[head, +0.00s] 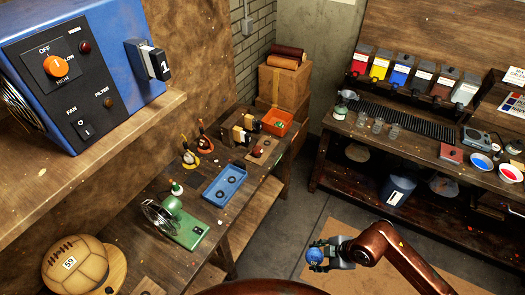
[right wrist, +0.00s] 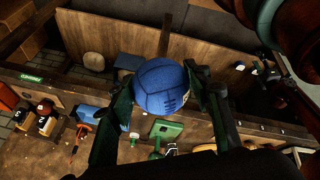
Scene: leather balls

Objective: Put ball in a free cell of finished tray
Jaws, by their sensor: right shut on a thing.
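My right gripper (head: 334,253) is shut on a blue ball (head: 315,256) and holds it above the floor, right of the left workbench. In the right wrist view the blue ball (right wrist: 161,87) sits between the two fingers of the gripper (right wrist: 160,90). A blue tray (head: 224,184) with two dark ring-shaped seats lies on the left workbench; both seats look empty. An orange tray (head: 276,122) with something small and green in it stands farther back. My left gripper is not in view.
A green device with a wheel (head: 190,229) stands in front of the blue tray. Several small bottles and tools stand behind it. A tan ball marked 59 (head: 72,262) is at lower left. A blue machine (head: 80,70) sits on the upper shelf. Open floor (head: 290,225) separates the benches.

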